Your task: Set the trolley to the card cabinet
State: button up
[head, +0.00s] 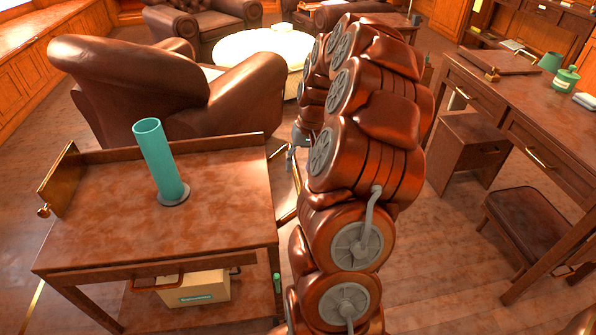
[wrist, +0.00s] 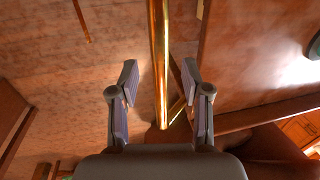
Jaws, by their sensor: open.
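The wooden trolley (head: 110,225) stands at the left of the head view, with a teal cylinder (head: 160,160) upright on its top and a pale box (head: 195,288) on its lower shelf. A brass rail runs along its right side. In the wrist view the trolley top (wrist: 255,60) fills the right, and the brass rail (wrist: 158,50) runs lengthwise between my fingers. My gripper (wrist: 159,75) is open, its fingers apart on either side of the rail with gaps. In the head view my arm hides most of the gripper. I cannot make out the card cabinet for certain.
A leather armchair (head: 170,85) stands close behind the trolley, with a round pale ottoman (head: 262,46) beyond. Wood floor (head: 440,250) lies open between arm and desk.

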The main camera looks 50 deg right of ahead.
jog(key=shift+w+a+f, duration=0.1)
jog(key=shift+f, duration=0.55)
jog(key=shift+w+a+f, duration=0.1)
jog(key=shift+f, duration=0.55)
jog(key=shift+c, duration=0.3)
grip_shut()
